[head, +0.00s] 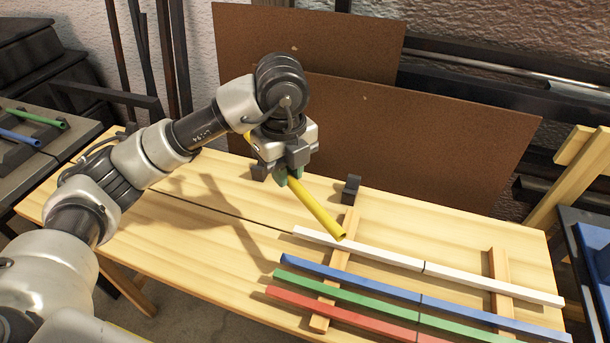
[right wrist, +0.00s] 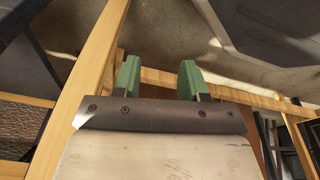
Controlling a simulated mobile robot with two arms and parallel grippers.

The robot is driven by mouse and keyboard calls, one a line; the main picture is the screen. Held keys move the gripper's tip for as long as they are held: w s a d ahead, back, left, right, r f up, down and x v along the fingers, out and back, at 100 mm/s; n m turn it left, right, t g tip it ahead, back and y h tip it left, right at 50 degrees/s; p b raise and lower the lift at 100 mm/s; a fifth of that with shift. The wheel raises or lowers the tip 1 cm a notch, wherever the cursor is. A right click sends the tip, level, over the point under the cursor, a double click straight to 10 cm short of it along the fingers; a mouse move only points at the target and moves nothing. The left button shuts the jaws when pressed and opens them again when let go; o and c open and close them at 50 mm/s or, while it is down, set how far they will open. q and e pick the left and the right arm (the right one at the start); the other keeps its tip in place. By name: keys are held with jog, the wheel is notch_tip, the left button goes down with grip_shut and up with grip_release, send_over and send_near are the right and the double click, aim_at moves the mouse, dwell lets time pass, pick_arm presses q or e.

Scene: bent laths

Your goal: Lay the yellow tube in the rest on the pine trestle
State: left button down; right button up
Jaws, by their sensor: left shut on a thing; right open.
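My left gripper (head: 287,174) is shut on the yellow tube (head: 318,209) and holds it above the pine trestle (head: 165,238). The tube slants down to the right, its open near end over the trestle. A short piece of its other end shows behind the gripper. Two small dark grey blocks, which look like the rest, stand at the trestle's back edge: one block (head: 350,189) right of the tube, the other block (head: 259,171) partly hidden by the gripper. The tube appears clear of both. My right gripper (right wrist: 159,80) is open and empty in the right wrist view.
White (head: 360,249), blue (head: 380,290), green (head: 350,298) and red (head: 330,310) laths lie across two wooden battens on the trestle's right half. Brown boards (head: 400,140) lean behind the trestle. A side table at left holds a green tube (head: 35,117) and a blue tube (head: 18,137).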

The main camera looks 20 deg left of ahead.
pick_arm(q)
jog(key=w+f+n, duration=0.2)
jog(key=w, duration=0.2)
jog(key=w+f+n+b, duration=0.1)
jog(key=w+f+n, duration=0.1)
jog(key=w, duration=0.2)
jog(key=w+f+n+b, duration=0.1)
jog(key=w+f+n, duration=0.1)
jog(key=w+n, duration=0.1)
jog(key=shift+w+a+f, duration=0.3)
jog(key=shift+w+f, duration=0.1)
jog(key=shift+w, duration=0.35)
notch_tip(320, 180, down, 4)
jog(key=shift+r, duration=0.1)
pick_arm(e)
jog(key=w+r, duration=0.3)
jog(key=r, duration=0.3)
jog(key=shift+w+a+r+t, duration=0.3)
jog(key=shift+w+r, duration=0.05)
pick_arm(q)
jog(key=shift+f, duration=0.2)
